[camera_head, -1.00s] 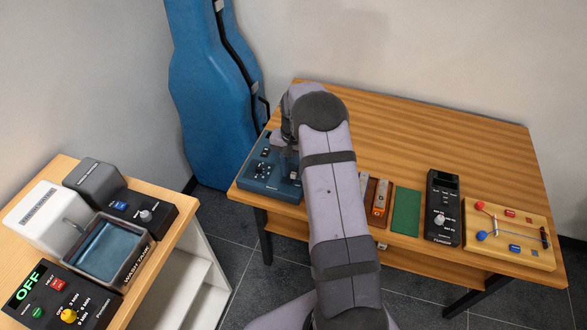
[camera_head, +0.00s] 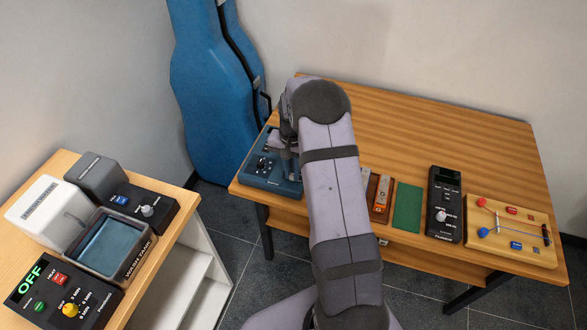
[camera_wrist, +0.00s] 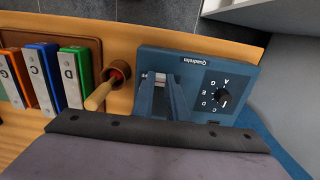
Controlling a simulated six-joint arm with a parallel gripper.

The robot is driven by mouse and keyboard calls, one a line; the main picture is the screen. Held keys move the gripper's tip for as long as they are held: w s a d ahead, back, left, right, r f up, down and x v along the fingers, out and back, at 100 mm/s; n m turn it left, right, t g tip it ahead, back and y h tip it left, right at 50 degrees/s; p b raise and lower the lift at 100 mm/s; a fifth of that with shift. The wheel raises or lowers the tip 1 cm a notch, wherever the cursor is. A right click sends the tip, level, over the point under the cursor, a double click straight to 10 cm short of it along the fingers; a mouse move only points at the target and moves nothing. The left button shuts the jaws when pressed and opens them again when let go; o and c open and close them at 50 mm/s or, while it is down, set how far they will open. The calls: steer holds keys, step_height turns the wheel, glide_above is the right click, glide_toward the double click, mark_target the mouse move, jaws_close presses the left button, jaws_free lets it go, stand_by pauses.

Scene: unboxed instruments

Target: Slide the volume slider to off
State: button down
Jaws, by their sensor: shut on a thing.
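The blue instrument box (camera_head: 262,176) lies at the left end of the striped wooden table. In the wrist view the blue box (camera_wrist: 240,72) shows a black dial (camera_wrist: 222,97) with letters around it and the name Quadrelin. My gripper (camera_wrist: 160,84) is down at the box face, beside the dial, shut on a small pale piece between its fingers. That piece appears to be the volume slider (camera_wrist: 160,78); it is mostly hidden by the fingers, and its off mark cannot be read. In the head view my gripper (camera_head: 285,160) covers the box's right part.
Coloured chime bars (camera_wrist: 45,75) and a wooden handled piece (camera_wrist: 102,92) sit close beside the box. A green pad (camera_head: 407,208), a black tuner (camera_head: 445,205) and a wooden board (camera_head: 510,230) lie further right. A blue instrument case (camera_head: 210,90) stands behind.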

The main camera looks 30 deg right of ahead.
mark_target(292, 176)
steer(key=shift+s+a, duration=0.1)
steer(key=c, duration=1.7)
jaws_free()
steer(key=shift+r+b, duration=0.3)
steer(key=shift+r, duration=0.3)
steer(key=shift+r+b, duration=0.9)
steer(key=shift+r, duration=2.25)
